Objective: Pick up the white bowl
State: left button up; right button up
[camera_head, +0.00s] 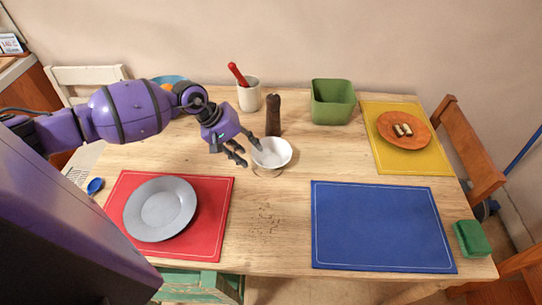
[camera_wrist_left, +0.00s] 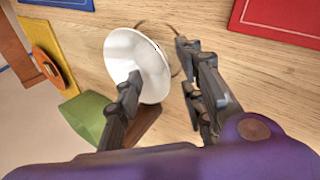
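The white bowl (camera_head: 272,153) sits near the middle of the wooden table, its opening facing up. My left gripper (camera_head: 249,155) is at the bowl's left rim, with its fingers spread apart. In the left wrist view, one finger overlaps the bowl (camera_wrist_left: 142,52) and the other is to the right of its rim, outside it. The gripper (camera_wrist_left: 158,68) looks open, with the rim lying between the fingers. I cannot tell whether either finger touches the bowl. My right gripper is not in view.
A brown pepper mill (camera_head: 273,116) stands just behind the bowl. A white mug (camera_head: 249,98) with a red-handled utensil and a green container (camera_head: 333,104) stand farther back. A grey plate (camera_head: 160,209) lies on a red mat. The blue mat (camera_head: 380,226) is empty.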

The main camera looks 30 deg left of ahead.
aim_at(264, 162)
pick_arm(q)
jog(key=x, duration=0.4)
jog(key=shift+w+a, duration=0.1)
jog(key=shift+w, duration=0.2)
jog(key=shift+c, duration=0.2)
grip_shut()
